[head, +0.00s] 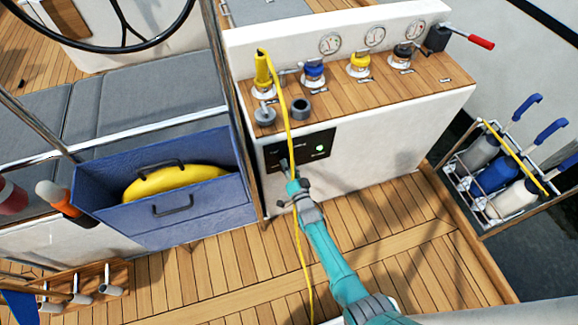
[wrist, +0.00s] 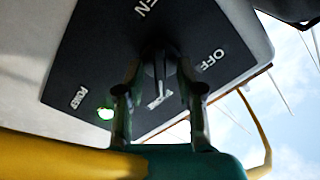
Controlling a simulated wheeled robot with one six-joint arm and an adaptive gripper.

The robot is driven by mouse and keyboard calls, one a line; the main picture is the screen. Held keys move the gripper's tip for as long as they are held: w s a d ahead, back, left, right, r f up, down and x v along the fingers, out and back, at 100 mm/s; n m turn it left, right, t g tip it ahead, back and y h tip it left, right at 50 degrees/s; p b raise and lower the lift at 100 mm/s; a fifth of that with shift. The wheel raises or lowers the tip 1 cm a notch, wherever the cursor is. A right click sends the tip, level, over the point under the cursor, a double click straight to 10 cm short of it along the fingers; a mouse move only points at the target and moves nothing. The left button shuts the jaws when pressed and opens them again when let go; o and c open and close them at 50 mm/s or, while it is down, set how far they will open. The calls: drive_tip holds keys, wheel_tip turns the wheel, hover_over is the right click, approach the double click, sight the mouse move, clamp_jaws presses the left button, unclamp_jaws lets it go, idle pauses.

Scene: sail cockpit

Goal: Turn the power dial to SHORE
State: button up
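The black power panel (head: 300,150) is on the white front of the console in the head view. It fills much of the wrist view (wrist: 100,50), with an OFF label (wrist: 212,60), a label ending in EN and a smaller label that seems to read POWER. A green lamp (wrist: 105,113) is lit. My gripper (head: 284,166) is at the panel's left part. In the wrist view its two fingers (wrist: 158,85) stand apart on either side of the dark dial (wrist: 158,70), with gaps seen beside it. The dial's pointing direction is unclear, and I see no readable SHORE label.
A yellow cable (head: 291,130) hangs from the console top past the panel and my gripper to the deck. A blue bin (head: 200,222) with a yellow item stands at left. Winch-like fittings, gauges and a red-handled lever (head: 480,41) are above.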

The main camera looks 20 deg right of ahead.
drive_tip(key=s, duration=1.2)
idle(0.3)
drive_tip(key=s+r+n+g, duration=0.15)
drive_tip(key=s+r, duration=0.25)
drive_tip(key=s, duration=0.8)
drive_tip(key=s+r+n, duration=0.3)
drive_tip(key=s, duration=1)
drive_tip(key=s+r+n+g, duration=0.1)
drive_tip(key=s+r+n, duration=0.1)
drive_tip(key=s+r, duration=0.5)
drive_tip(key=s+r+n, duration=0.2)
drive_tip(key=s+r, duration=0.6)
drive_tip(key=r, duration=0.6)
drive_tip(key=shift+r+n+g, duration=0.25)
drive_tip(key=shift+n+g, duration=0.1)
